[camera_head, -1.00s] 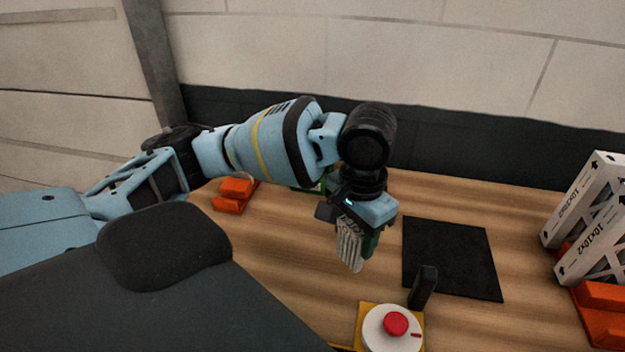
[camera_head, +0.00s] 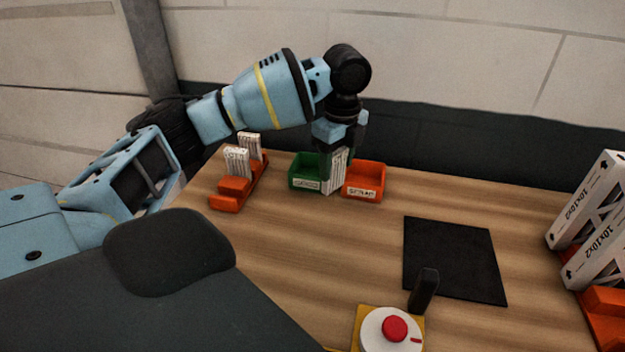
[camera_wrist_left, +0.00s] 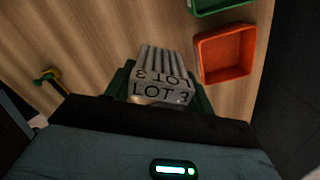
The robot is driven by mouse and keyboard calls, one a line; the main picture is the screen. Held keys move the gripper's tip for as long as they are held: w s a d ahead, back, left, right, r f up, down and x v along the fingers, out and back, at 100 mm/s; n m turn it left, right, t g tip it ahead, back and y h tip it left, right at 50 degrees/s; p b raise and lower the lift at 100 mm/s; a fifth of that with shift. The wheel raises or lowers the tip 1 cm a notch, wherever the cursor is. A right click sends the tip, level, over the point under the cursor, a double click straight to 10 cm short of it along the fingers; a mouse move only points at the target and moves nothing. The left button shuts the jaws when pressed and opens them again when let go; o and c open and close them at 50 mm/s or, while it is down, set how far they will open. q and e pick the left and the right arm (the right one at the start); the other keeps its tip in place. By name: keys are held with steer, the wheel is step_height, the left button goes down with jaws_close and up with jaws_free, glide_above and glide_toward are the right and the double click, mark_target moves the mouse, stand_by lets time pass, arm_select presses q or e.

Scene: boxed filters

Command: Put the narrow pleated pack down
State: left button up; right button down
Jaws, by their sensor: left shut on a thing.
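The narrow pleated pack (camera_head: 335,177) is pale with pleats and hangs from my left gripper (camera_head: 338,168). In the left wrist view the pack (camera_wrist_left: 160,92) shows "LOT 3" lettering and sits between the two green fingers of my left gripper (camera_wrist_left: 160,88). In the head view it overlaps the gap between a green bin (camera_head: 303,175) and an orange bin (camera_head: 364,181) labelled "SCRAP". The wrist view shows bare wood behind the pack, with both bins off to its right. Its height above the table is hard to tell. My right gripper is not in view.
An orange rack (camera_head: 228,201) with pale packs (camera_head: 237,162) stands left of the bins. A black mat (camera_head: 453,260) lies bare. A red button (camera_head: 394,328) is in front, with white cartons (camera_head: 597,230) at right. The middle of the table is clear.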

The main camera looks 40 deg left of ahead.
arm_select(q)
steer(key=shift+w+a+r+m, duration=1.15)
steer(key=shift+w+a+m, duration=0.6)
steer(key=shift+a+m, duration=4.1)
steer(key=shift+f+b, duration=0.35)
steer(key=shift+f, duration=4.65)
steer(key=shift+d+f, duration=0.1)
steer(key=shift+f, duration=0.1)
steer(key=o, duration=1)
steer(key=shift+o, duration=0.2)
steer(key=shift+r, duration=0.1)
step_height(320, 180, up, 12)
steer(key=shift+r, duration=0.1)
